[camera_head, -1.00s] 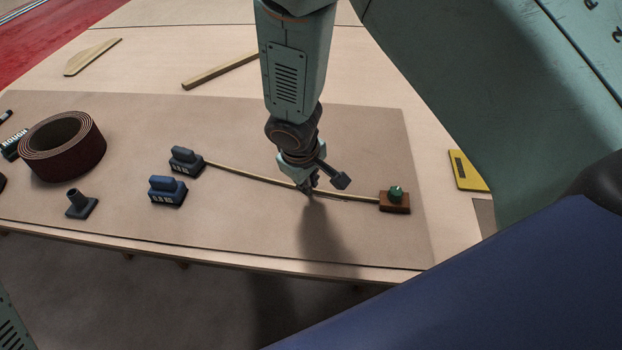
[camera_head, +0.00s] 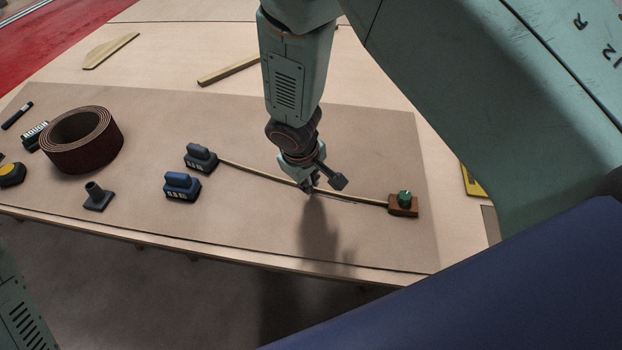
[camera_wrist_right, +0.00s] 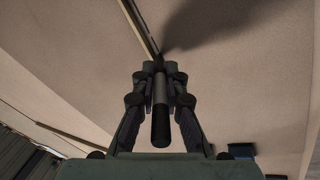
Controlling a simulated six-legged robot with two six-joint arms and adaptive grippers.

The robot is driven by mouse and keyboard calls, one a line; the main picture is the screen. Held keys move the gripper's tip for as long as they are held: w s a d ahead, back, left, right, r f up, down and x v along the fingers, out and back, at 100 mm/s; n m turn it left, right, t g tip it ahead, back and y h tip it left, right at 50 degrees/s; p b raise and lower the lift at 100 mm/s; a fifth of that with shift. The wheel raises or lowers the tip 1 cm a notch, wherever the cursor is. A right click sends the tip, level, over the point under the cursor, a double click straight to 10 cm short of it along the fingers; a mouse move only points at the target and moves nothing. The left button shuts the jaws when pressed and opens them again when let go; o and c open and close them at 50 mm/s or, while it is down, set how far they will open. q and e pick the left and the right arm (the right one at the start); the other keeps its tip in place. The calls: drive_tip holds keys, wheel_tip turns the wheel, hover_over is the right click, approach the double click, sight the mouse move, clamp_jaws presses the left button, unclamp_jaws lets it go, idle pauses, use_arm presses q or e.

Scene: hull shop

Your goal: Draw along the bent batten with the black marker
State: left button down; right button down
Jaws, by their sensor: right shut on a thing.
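The bent batten (camera_head: 250,172) is a thin pale strip lying on the brown sheet. Its left end meets a dark weight (camera_head: 200,157); its right end meets a brown block with a green knob (camera_head: 404,203). My right gripper (camera_head: 307,187) is over the middle of the batten, at its near edge. In the right wrist view it is shut on the black marker (camera_wrist_right: 160,115), whose tip is beside the batten (camera_wrist_right: 138,25). Contact of the tip with the sheet is hard to tell. A faint dark line shows along the batten's near side, right of the gripper. My left gripper is out of view.
A second blue weight (camera_head: 182,186) sits near the batten's left end. A dark coil (camera_head: 82,140), a small dark stand (camera_head: 98,197) and a dark pen-like stick (camera_head: 17,115) are on the left. The sheet's near right part is clear up to the table edge.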

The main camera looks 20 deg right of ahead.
drive_tip(key=shift+a, duration=0.15)
drive_tip(key=shift+w+a+p, duration=0.3)
drive_tip(key=shift+w+p, duration=0.05)
drive_tip(key=shift+w+a, duration=0.1)
drive_tip(key=shift+a, duration=0.05)
drive_tip(key=shift+w+a+p, duration=0.35)
drive_tip(key=shift+w+p, duration=0.05)
drive_tip(key=shift+w+a, duration=0.1)
drive_tip(key=shift+a, duration=0.05)
drive_tip(key=shift+w+a+r, duration=0.1)
drive_tip(key=shift+a, duration=0.05)
drive_tip(key=shift+w+a+p, duration=0.2)
drive_tip(key=shift+p, duration=0.1)
drive_tip(key=shift+w+a, duration=0.1)
drive_tip(key=shift+w+a, duration=0.3)
drive_tip(key=shift+a, duration=0.05)
